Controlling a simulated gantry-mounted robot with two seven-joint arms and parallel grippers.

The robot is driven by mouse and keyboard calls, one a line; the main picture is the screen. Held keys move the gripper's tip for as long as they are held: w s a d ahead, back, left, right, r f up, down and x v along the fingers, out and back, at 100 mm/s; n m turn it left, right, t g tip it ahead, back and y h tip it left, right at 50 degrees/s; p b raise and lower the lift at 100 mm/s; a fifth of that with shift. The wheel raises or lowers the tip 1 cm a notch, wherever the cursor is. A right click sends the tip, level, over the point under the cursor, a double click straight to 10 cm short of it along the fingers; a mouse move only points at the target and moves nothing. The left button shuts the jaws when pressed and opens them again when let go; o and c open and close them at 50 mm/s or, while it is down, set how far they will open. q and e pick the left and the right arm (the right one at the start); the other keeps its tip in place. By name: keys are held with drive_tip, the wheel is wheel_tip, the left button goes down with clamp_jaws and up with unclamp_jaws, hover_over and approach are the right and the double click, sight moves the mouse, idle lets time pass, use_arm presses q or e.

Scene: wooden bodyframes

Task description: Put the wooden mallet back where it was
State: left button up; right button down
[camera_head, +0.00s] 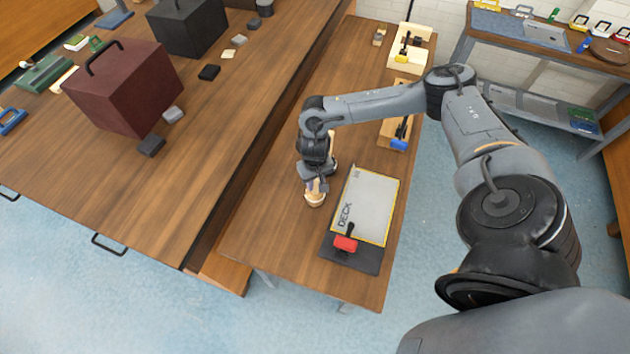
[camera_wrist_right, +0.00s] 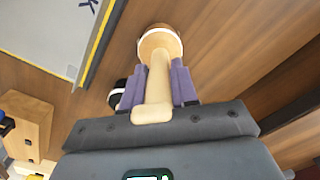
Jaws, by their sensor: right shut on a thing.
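The wooden mallet (camera_head: 314,199) has a pale round head and a light wooden handle. It is at the left part of the narrow wooden table, left of the grey DECK board. My right gripper (camera_head: 317,183) is above it. In the right wrist view the mallet (camera_wrist_right: 159,42) shows with its head beyond the fingertips, and the purple fingers of my right gripper (camera_wrist_right: 160,85) are shut on its handle. I cannot tell whether the head touches the table. My left gripper is not in view.
The larger table (camera_head: 215,130) at left holds dark boxes. Bare wood surrounds the mallet.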

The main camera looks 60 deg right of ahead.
drive_tip(key=shift+f, duration=0.1)
drive_tip(key=c, duration=0.9)
unclamp_jaws()
drive_tip(key=shift+o, duration=0.2)
